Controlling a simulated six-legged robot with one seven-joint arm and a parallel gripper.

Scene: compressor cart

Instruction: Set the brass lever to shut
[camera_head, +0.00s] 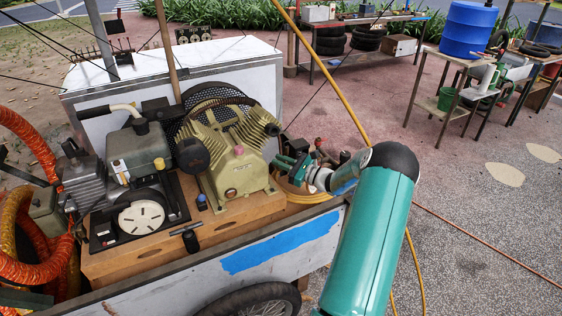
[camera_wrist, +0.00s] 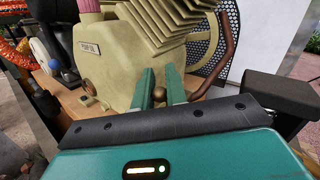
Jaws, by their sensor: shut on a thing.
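The cream compressor pump (camera_head: 235,165) stands on the wooden deck of the cart. My gripper (camera_head: 285,166) is just right of it, reached in from the right over the cart's edge. In the wrist view, my gripper's two teal fingers (camera_wrist: 159,92) are closed around a small rounded brass piece, the brass lever (camera_wrist: 159,94), in front of the pump's lower body. Only the lever's end shows between the fingers. The rest of it and its angle are hidden. In the head view I cannot make the lever out.
A brown curved pipe (camera_wrist: 222,62) rises close to the right of the fingers in the wrist view. Fittings with a red knob (camera_head: 318,142) and a coiled yellow hose (camera_head: 295,190) lie around my gripper. A grey engine (camera_head: 138,150) stands left of the pump.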

